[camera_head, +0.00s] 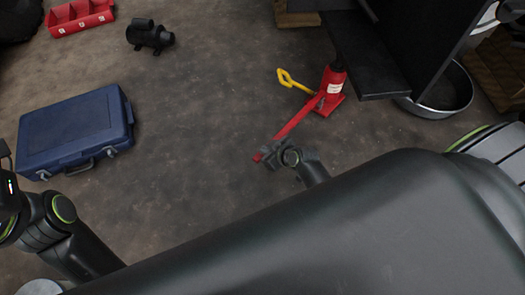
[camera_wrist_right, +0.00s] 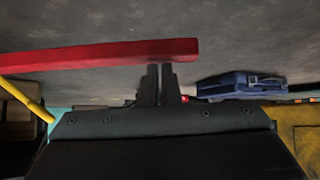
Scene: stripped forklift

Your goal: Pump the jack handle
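The red bottle jack (camera_head: 333,85) stands on the floor near the dark forklift part. Its long red handle (camera_head: 300,120) slopes from the jack toward the lower left. My right gripper (camera_head: 270,156) is at the free end of the handle. In the right wrist view, the handle (camera_wrist_right: 100,56) runs across the top, and the gripper's two fingers (camera_wrist_right: 161,72) are close together with their tips at its edge. I see nothing between them; whether the tips touch the handle is unclear. My left arm shows at the left edge of the head view, with its gripper out of the picture.
A blue case (camera_head: 70,130), a black motor (camera_head: 148,35) and a red tray (camera_head: 80,16) are at left. The middle floor is clear.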

